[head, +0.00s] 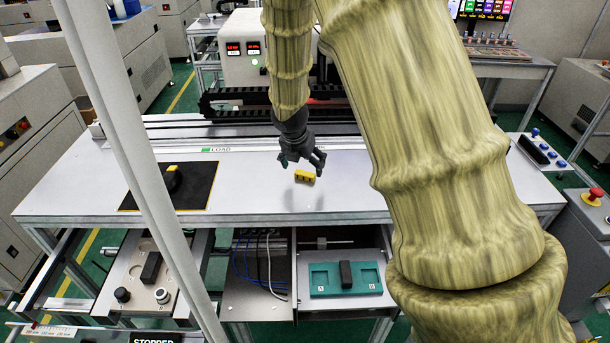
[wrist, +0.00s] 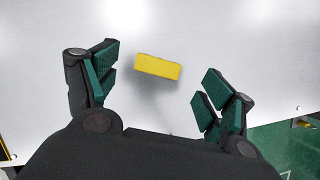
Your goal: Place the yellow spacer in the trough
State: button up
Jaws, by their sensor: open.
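The yellow spacer (head: 305,177) is a small block with dark marks on its side, at the middle of the white tabletop. My gripper (head: 303,160) is just above and behind it, open and empty. In the wrist view the spacer (wrist: 158,66) lies between and slightly beyond the open green-padded fingers (wrist: 160,72), tilted a little, touching neither. I cannot tell if it rests flat on the surface. No trough is clearly identifiable; a teal tray (head: 318,289) with recesses marked A and B sits in a drawer below the front edge, with a dark block (head: 346,274) between them.
A black mat (head: 202,193) with a black-and-yellow item (head: 173,178) lies on the left of the white table (head: 250,200). A drawer (head: 130,275) with a dark block and knobs is below left. A pale post crosses the left side. The tabletop around the spacer is clear.

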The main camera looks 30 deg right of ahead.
aim_at(305, 173)
jog(key=shift+p+x, duration=0.8)
jog(key=shift+x, duration=1.45)
jog(key=c, duration=1)
jog(key=shift+r, duration=0.1)
jog(key=shift+r+b, duration=0.75)
jog(key=shift+r, duration=0.65)
jog(key=shift+s+a+r, duration=0.1)
jog(key=shift+a+r, duration=0.1)
jog(key=shift+r, duration=0.05)
jog(key=shift+s+a+r+b, duration=0.25)
jog(key=shift+s+a+b, duration=0.55)
jog(key=shift+s+a, duration=1.05)
jog(key=shift+s+a+r+b, duration=0.25)
jog(key=shift+s+a+b, duration=0.6)
jog(key=shift+s+a, duration=1)
jog(key=shift+s+a+r+b, duration=0.25)
jog(key=shift+s+a+b, duration=0.55)
jog(key=shift+s+a, duration=1.05)
